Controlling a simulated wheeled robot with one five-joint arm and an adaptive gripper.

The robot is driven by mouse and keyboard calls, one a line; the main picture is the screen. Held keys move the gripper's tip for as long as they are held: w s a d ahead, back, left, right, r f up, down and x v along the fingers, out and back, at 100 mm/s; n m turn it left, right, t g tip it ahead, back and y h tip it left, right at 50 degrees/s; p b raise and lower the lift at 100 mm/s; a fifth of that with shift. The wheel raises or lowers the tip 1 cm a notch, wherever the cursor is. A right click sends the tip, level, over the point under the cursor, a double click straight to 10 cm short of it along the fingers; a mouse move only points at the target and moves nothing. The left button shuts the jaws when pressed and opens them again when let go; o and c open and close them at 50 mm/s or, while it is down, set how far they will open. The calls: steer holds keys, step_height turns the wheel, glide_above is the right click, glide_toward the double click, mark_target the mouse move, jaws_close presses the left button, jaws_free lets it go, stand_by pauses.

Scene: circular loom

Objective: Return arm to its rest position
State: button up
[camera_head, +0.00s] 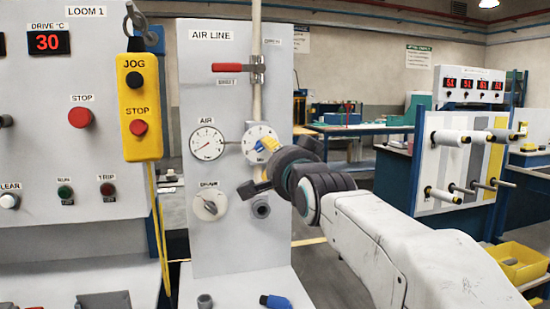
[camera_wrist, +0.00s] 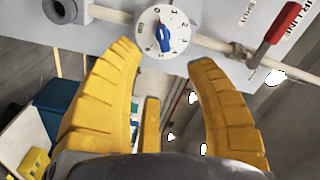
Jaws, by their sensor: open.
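My gripper (camera_wrist: 165,65) is open, with its yellow fingers apart and nothing between them in the wrist view. Its fingertips point at the air line panel (camera_head: 232,100), close to a white dial (camera_wrist: 162,30) with a blue pointer knob. In the head view my arm reaches in from the lower right, and my gripper (camera_head: 268,150) overlaps the lower right of that dial (camera_head: 256,134). I cannot tell from the views whether a finger touches the dial.
The panel also bears a red lever valve (camera_head: 228,68), a pressure gauge (camera_head: 206,143) and a drain knob (camera_head: 210,205). A yellow jog pendant (camera_head: 140,108) hangs at left. A spool rack (camera_head: 462,160) and a yellow bin (camera_head: 516,262) stand at right. A blue fitting (camera_head: 274,302) lies below.

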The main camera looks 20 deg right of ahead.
steer(key=s+f+n+g+p, duration=0.3)
steer(key=s+p, duration=0.4)
steer(key=s, duration=0.3)
steer(key=s+f+n+g+p, duration=0.4)
steer(key=s+f+g+p, duration=0.2)
steer(key=s, duration=0.4)
steer(key=s+f+n+g+p, duration=0.4)
steer(key=s+p, duration=0.3)
steer(key=s, duration=0.4)
steer(key=shift+f+g+p, duration=0.4)
steer(key=shift+f+g, duration=0.1)
steer(key=shift+f, duration=0.3)
steer(key=shift+s, duration=0.1)
